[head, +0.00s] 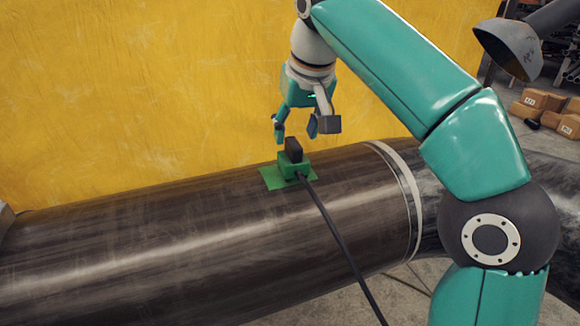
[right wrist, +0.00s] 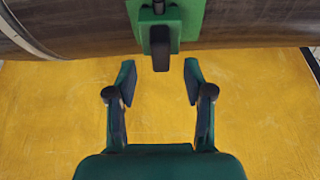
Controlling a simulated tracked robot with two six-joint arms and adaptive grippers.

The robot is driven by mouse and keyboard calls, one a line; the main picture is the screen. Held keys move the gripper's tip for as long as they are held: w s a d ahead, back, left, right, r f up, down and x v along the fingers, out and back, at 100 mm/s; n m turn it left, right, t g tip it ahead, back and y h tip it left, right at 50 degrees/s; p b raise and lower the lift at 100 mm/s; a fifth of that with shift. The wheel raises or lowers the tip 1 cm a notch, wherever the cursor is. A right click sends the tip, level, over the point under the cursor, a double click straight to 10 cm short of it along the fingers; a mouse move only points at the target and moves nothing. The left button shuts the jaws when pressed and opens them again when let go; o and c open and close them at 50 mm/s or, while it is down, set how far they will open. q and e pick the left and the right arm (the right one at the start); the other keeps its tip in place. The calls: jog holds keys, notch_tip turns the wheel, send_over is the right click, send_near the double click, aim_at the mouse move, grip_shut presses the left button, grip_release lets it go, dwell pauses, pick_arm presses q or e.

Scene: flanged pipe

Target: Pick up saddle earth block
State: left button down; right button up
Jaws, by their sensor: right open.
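The saddle earth block (head: 292,167) is a green block with a black upright grip on top. It sits on a green base plate on the upper side of the dark pipe (head: 200,225), with a black cable running from it down to the right. My right gripper (head: 307,130) is open and empty, just above and behind the block's black grip. In the right wrist view the block (right wrist: 160,35) is at the top centre, beyond the two spread fingertips (right wrist: 160,80) and apart from them. My left gripper is in neither view.
A yellow wall or curtain (head: 130,90) stands behind the pipe. A pale band (head: 405,190) circles the pipe right of the block. The pipe's top left of the block is clear.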

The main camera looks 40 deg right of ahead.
aim_at(293, 142)
jog(key=x, duration=0.4)
jog(key=shift+f+b, duration=0.1)
jog(key=shift+b, duration=0.2)
grip_shut()
